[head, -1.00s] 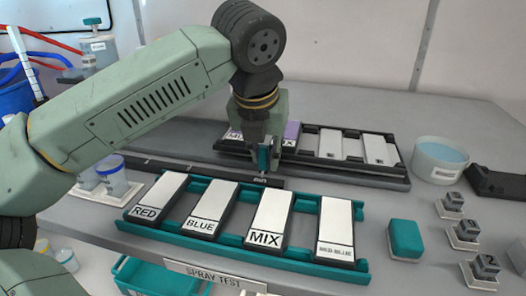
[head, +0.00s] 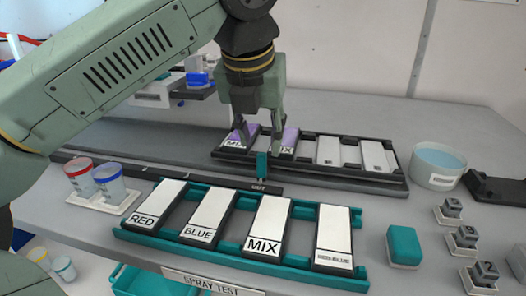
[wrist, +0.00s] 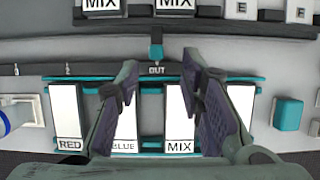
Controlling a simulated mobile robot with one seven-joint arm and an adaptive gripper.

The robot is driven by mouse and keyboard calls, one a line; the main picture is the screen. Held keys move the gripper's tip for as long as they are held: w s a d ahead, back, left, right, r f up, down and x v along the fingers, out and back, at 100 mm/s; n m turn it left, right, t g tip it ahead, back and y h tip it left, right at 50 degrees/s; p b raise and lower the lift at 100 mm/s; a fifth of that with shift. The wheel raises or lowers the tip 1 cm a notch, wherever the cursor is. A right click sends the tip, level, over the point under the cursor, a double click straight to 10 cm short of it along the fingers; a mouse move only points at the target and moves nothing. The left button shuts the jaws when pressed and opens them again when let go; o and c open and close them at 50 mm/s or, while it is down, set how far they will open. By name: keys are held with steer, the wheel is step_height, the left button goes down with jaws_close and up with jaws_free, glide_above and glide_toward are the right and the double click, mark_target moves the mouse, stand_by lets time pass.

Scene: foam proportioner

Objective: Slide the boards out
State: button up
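My gripper (head: 258,138) is open and empty, its fingers pointing down above a teal slider knob (head: 262,166). In the wrist view the knob (wrist: 155,47) shows between and beyond the fingertips, at the OUT mark of a dark rail (head: 225,183). In front, a teal rack (head: 140,238) holds white boards labelled RED (head: 158,200), BLUE (head: 210,212), MIX (head: 267,222) and RED-BLUE (head: 334,232). Behind, a black rack (head: 310,178) holds two purple-topped MIX boards (head: 289,140) and two pale boards (head: 328,151); my fingers partly hide the purple ones.
Red-rimmed (head: 80,178) and blue-rimmed (head: 109,181) cups stand on a white tray at left. A teal bin (head: 150,281) sits below the front edge.

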steer(key=shift+v, duration=2.3)
